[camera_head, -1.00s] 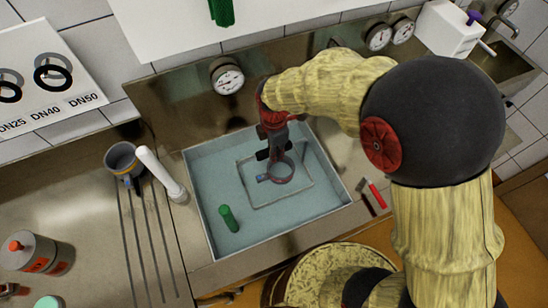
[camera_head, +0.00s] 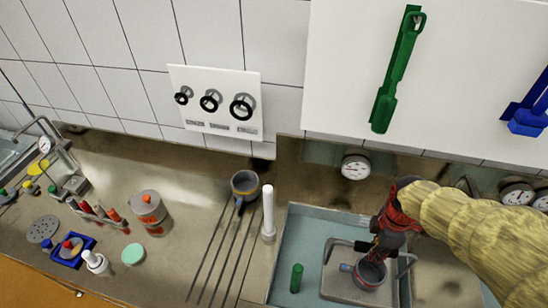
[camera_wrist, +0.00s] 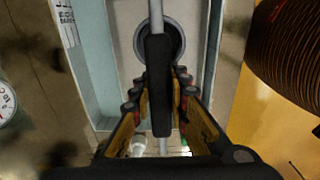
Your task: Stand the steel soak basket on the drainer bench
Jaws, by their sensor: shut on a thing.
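The steel soak basket (camera_head: 338,286) is a square, light grey tray with wire handles, seen over the blue-lined sink (camera_head: 289,246). My gripper (camera_head: 368,247) is above it, shut on the black grip of its handle; the wrist view shows this grip (camera_wrist: 159,85) on a steel rod between the fingers. A grey round cup (camera_head: 370,273) with a blue tab shows in the basket, and in the wrist view below the rod (camera_wrist: 160,38). Whether the basket is clear of the sink floor I cannot tell. The drainer bench (camera_head: 184,258), with dark grooves, lies left of the sink.
A grey mug (camera_head: 245,185) and an upright white cylinder (camera_head: 268,212) stand by the grooves near the sink's left edge. A green cylinder (camera_head: 296,278) is in the sink. A red-banded canister (camera_head: 147,208) and mint lid (camera_head: 133,254) stand farther left.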

